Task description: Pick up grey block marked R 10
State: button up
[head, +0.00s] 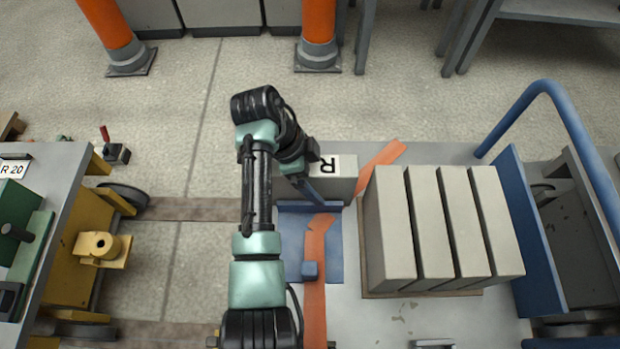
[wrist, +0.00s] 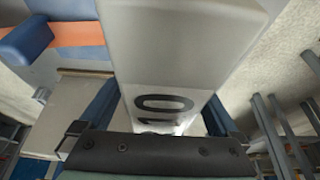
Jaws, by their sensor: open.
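The grey block marked R 10 (head: 338,187) lies at the far end of the work surface, beside a blue plate. A black R on a white label shows on it in the head view. In the wrist view the block (wrist: 190,45) fills the middle, and the figure 10 on it is close to the gripper body. My gripper (head: 310,184) is at the left part of the block in the head view. It is open, with a blue finger on each side of the block in the wrist view (wrist: 160,108). I cannot tell whether either finger touches it.
Several plain grey blocks (head: 440,225) stand side by side to the right on a board. A blue plate (head: 325,255) with a small blue stop (head: 310,271) and an orange strip (head: 314,300) lies in front. A blue rail (head: 575,130) stands at the right.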

grip_shut()
dwell(0.3)
jog(key=shift+r, duration=0.15)
